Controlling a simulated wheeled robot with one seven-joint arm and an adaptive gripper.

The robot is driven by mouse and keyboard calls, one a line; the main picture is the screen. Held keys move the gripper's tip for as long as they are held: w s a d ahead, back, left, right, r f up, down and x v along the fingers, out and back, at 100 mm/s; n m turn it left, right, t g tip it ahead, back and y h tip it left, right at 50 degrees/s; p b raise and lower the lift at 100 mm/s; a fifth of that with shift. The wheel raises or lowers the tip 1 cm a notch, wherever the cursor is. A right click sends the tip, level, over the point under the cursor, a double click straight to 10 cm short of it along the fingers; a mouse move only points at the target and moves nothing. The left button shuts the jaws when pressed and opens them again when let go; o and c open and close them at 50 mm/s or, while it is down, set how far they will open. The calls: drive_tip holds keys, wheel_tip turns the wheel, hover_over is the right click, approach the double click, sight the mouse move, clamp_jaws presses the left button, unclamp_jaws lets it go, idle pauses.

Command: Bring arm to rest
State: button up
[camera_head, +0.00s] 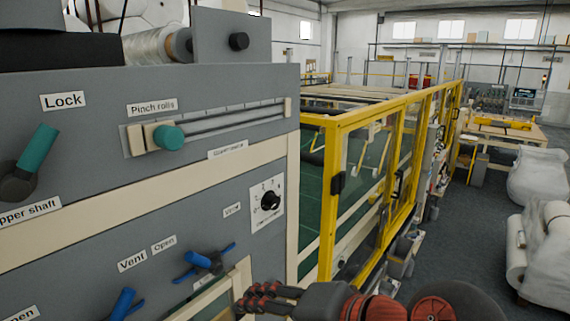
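My gripper (262,297) shows at the bottom middle, with dark and red segmented fingers pointing left. It is in front of the grey machine panel (70,110), below the small black dial (269,200). My dark and red arm (375,305) runs from it to the right along the bottom edge. I cannot tell whether the fingers are open or shut, and I see no object between them. Part of the arm is cut off by the frame's lower edge.
The panel carries a teal lever (38,148), a teal slider knob (168,137) and blue handles (206,261). A yellow-framed enclosure (332,200) stands behind. Wrapped white rolls (540,250) stand at right. Dark floor (455,235) lies clear between.

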drive_tip(key=s+d+f+n+h+b, duration=0.1)
drive_tip(key=d+f+b, duration=0.4)
drive_tip(key=f, duration=0.6)
drive_tip(key=s+d+f+n+g+h+b, duration=0.1)
drive_tip(key=d+f+h+b, duration=0.3)
drive_tip(key=d+f, duration=0.5)
drive_tip(key=s+d+f+n+h+b, duration=0.3)
drive_tip(key=d+f+b, duration=0.3)
drive_tip(key=f, duration=0.7)
drive_tip(key=shift+s+d+n+b, duration=0.15)
drive_tip(key=shift+d+n+b, duration=0.2)
drive_tip(key=shift+d, duration=0.7)
drive_tip(key=shift+c, duration=0.6)
